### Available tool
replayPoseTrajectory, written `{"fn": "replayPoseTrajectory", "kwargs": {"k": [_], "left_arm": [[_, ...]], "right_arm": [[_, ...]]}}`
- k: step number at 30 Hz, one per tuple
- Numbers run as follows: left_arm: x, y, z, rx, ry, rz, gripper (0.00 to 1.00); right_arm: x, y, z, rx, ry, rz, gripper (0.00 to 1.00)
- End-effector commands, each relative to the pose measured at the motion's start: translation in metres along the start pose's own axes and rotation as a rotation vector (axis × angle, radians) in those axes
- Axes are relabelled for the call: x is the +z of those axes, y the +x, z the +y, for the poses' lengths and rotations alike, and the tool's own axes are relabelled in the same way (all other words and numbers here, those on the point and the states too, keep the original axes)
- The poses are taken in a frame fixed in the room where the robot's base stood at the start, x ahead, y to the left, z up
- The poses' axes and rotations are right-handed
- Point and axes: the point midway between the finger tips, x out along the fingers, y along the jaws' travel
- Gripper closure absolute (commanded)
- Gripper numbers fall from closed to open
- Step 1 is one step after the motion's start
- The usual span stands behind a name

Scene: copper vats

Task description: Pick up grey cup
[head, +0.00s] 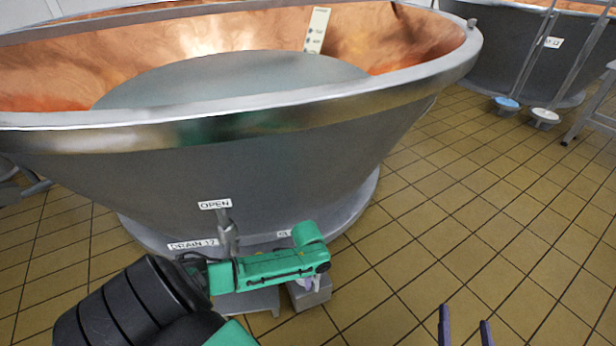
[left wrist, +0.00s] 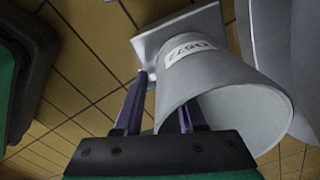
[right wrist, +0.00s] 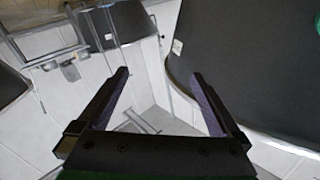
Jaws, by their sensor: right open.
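The grey cup (left wrist: 215,85) shows large in the left wrist view, with a white label on its side and its wide mouth toward the lower right. Its narrow end is by a grey square plate. My left gripper (left wrist: 160,90) is at the cup's mouth, one finger outside its wall and the other in front of or inside the mouth. The fingers stand apart; whether they press on the wall is unclear. In the head view my left arm covers most of that spot. My right gripper (head: 466,331) is open and empty over the floor, also in the right wrist view (right wrist: 162,85).
A large copper-lined vat (head: 270,165) fills the upper left, with a drain valve (head: 226,235) at its foot. A grey block (head: 312,293) sits beside my left wrist. Another vat (head: 530,55) stands at the back right. The tiled floor (head: 470,200) at right is clear.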

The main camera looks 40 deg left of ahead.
Motion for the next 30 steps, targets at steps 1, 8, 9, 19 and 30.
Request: {"fn": "replayPoseTrajectory", "kwargs": {"k": [1,8,9,19,30], "left_arm": [[0.000,0.003,0.000,0.000,0.000,0.000,0.61],[0.000,0.004,0.000,0.000,0.000,0.000,0.61],[0.000,0.004,0.000,0.000,0.000,0.000,0.61],[0.000,0.004,0.000,0.000,0.000,0.000,1.00],[0.000,0.004,0.000,0.000,0.000,0.000,1.00]], "right_arm": [[-0.008,0.004,0.000,-0.003,-0.007,0.027,0.00],[-0.020,0.008,0.000,-0.007,-0.016,0.059,0.00],[-0.020,0.008,0.000,-0.007,-0.016,0.059,0.00],[-0.019,0.008,0.000,-0.007,-0.016,0.058,0.00],[-0.019,0.008,0.000,-0.007,-0.015,0.057,0.00]]}}
